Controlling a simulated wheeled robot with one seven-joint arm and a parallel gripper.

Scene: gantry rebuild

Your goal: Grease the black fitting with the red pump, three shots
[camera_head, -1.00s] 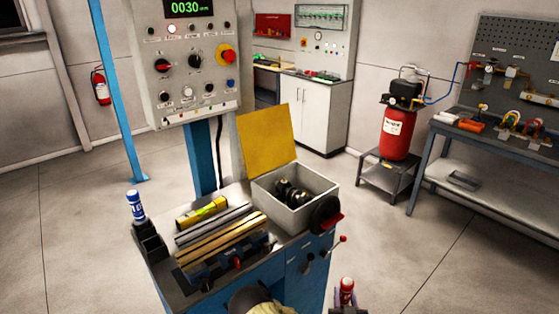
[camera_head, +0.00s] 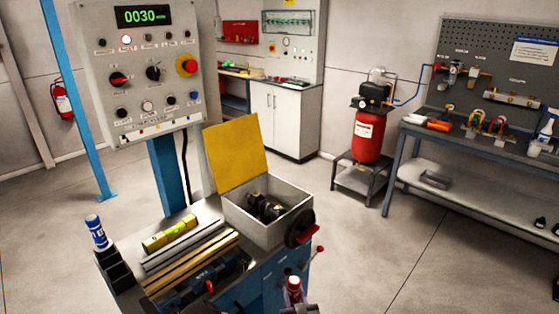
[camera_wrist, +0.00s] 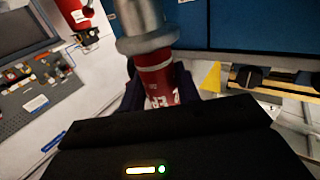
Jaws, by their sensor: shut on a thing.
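My gripper (camera_wrist: 157,95) is shut on a red cylinder with white lettering and a wide grey metal collar, which looks like the red pump (camera_wrist: 155,75). In the head view the pump's red and pale top (camera_head: 293,284) shows at the bottom edge, in front of the blue machine cabinet. Most of my gripper is cut off there. The pump appears clear of the cabinet, but the gap cannot be judged. I cannot make out a black fitting for certain in either view.
The blue cabinet (camera_head: 268,288) carries an open grey box (camera_head: 262,228) with black parts, a yellow level (camera_head: 169,233) and levers at its right side. A control panel (camera_head: 150,70) stands above. A red compressor (camera_head: 367,136) and workbench (camera_head: 425,135) stand behind. Floor at right is clear.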

